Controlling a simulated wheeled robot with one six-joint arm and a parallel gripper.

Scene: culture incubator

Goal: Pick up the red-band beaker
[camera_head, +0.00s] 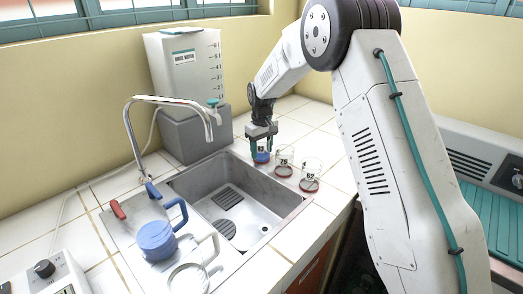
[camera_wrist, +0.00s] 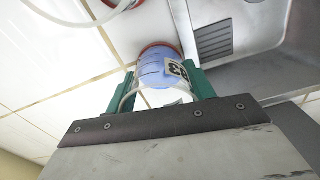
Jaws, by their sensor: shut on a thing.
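My gripper (camera_head: 262,146) is shut on a beaker with blue contents (camera_head: 262,157), at the back right of the sink. The beaker also shows in the wrist view (camera_wrist: 158,69), between my green fingers (camera_wrist: 165,88). It has a white label with dark digits that I cannot read surely, and a red edge shows at its far end. Two clear beakers with red bottoms stand beside it: one labelled 75 (camera_head: 284,162) and one apparently labelled 62 (camera_head: 311,173). I cannot tell whether the held beaker touches the counter.
The steel sink (camera_head: 185,187) lies in front and to the left of the beakers. A water tank (camera_head: 187,62) stands behind it, beside the tap (camera_head: 131,128). A blue jug (camera_head: 156,240) is at the front left. White tiled counter (camera_head: 325,145) surrounds the beakers.

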